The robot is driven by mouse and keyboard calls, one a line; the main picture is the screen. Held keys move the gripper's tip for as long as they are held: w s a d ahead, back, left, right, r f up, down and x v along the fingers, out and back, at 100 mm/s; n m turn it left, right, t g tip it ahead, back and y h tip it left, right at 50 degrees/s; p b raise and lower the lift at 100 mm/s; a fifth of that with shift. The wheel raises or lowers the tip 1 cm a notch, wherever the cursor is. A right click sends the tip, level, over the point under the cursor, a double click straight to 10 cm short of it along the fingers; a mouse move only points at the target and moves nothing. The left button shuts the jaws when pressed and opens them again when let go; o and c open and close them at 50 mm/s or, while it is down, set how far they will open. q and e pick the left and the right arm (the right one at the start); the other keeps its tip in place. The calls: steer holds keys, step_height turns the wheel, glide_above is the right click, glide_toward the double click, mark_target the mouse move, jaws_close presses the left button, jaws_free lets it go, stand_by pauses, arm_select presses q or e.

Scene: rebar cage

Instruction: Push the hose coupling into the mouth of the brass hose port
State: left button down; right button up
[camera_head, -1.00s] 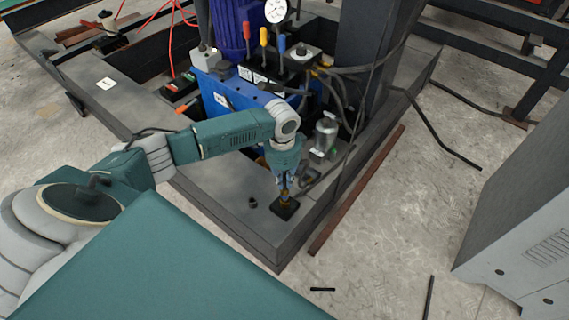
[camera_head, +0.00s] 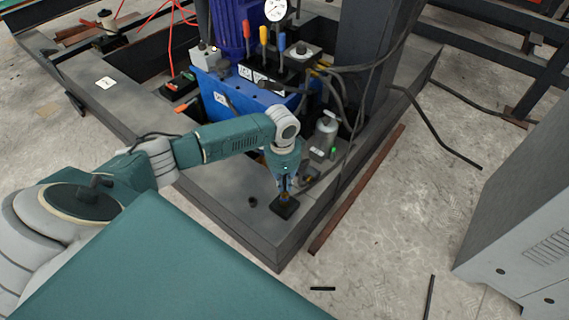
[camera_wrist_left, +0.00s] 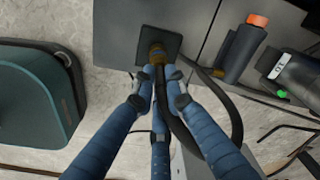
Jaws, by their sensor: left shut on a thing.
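The brass hose port (camera_wrist_left: 157,53) stands on a black square plate (camera_wrist_left: 174,42) in the left wrist view. The plate (camera_head: 285,208) also shows on the grey base frame in the head view. My left gripper (camera_wrist_left: 160,76) has its blue fingers closed together right at the port's mouth. In the head view the gripper (camera_head: 285,188) points down over the plate. The hose coupling is hidden between the fingers, so I cannot tell how deep it sits in the port. A black hose (camera_wrist_left: 235,112) loops out from beside the fingers. My right gripper is not in view.
A silver cylinder (camera_head: 325,135) and the blue tank (camera_head: 238,98) stand behind the gripper. A cylinder with an orange cap (camera_wrist_left: 240,50) lies right of the plate in the wrist view. A small dark fitting (camera_head: 253,202) is left of the plate. The frame's front corner is clear.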

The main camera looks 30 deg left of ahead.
arm_select(q)
steer(key=c, duration=1.7)
jaws_free()
steer(key=shift+f, duration=0.15)
steer(key=r, duration=1.2)
steer(key=shift+s, duration=0.25)
